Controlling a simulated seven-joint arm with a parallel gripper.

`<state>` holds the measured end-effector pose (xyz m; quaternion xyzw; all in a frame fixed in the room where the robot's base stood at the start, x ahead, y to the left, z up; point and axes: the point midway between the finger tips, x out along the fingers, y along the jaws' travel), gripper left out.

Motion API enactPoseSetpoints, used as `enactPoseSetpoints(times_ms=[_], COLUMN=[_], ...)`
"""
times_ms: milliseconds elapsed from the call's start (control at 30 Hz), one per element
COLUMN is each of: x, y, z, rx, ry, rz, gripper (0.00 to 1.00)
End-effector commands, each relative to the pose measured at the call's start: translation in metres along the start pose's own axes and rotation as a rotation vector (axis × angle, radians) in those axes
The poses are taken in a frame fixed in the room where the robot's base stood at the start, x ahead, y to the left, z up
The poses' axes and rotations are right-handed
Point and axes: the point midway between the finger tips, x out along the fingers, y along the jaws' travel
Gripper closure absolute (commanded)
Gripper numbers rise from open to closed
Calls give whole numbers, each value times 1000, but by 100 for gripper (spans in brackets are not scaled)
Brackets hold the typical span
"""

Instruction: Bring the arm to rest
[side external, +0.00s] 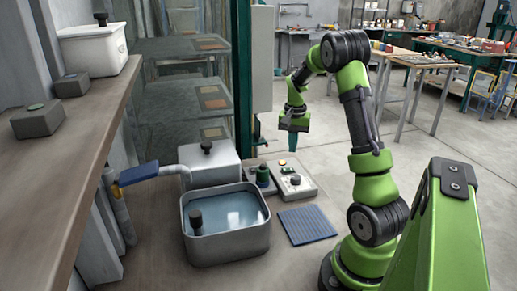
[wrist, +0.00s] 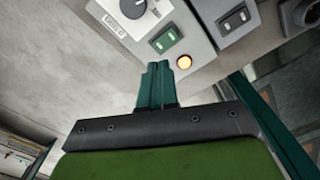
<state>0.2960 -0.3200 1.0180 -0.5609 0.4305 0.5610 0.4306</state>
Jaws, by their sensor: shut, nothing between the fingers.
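My gripper (side external: 293,143) hangs from my green arm, fingers pointing down, in the air around the back of the bench in the side view. In the wrist view its two teal fingers (wrist: 156,72) are pressed together with nothing between them. A grey control box (side external: 297,184) with a dark knob stands on the bench, lower in the side picture than the fingers.
A grey tub of water (side external: 226,252) and a blue ribbed mat (side external: 307,224) lie on the bench. A wooden shelf (side external: 60,165) runs along the left. Open floor lies behind my arm.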

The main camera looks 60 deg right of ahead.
Motion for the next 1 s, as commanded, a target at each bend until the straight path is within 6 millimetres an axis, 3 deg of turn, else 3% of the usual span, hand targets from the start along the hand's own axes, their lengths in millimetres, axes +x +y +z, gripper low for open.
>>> enactPoseSetpoints(times_ms=[267, 367, 467, 700, 833, 1000], x=[1, 7, -10, -67, -92, -112], y=[0, 1, -15, -54, -58, -47], z=[-1, 15, 46, 162, 228, 301], rx=[-9, -29, -100, -379, -543, -743], ry=[6, -9, 9, 97, 154, 228], rz=[-2, -13, -64, -241, -341, -465], gripper=[100, 100, 100, 100, 100, 100])
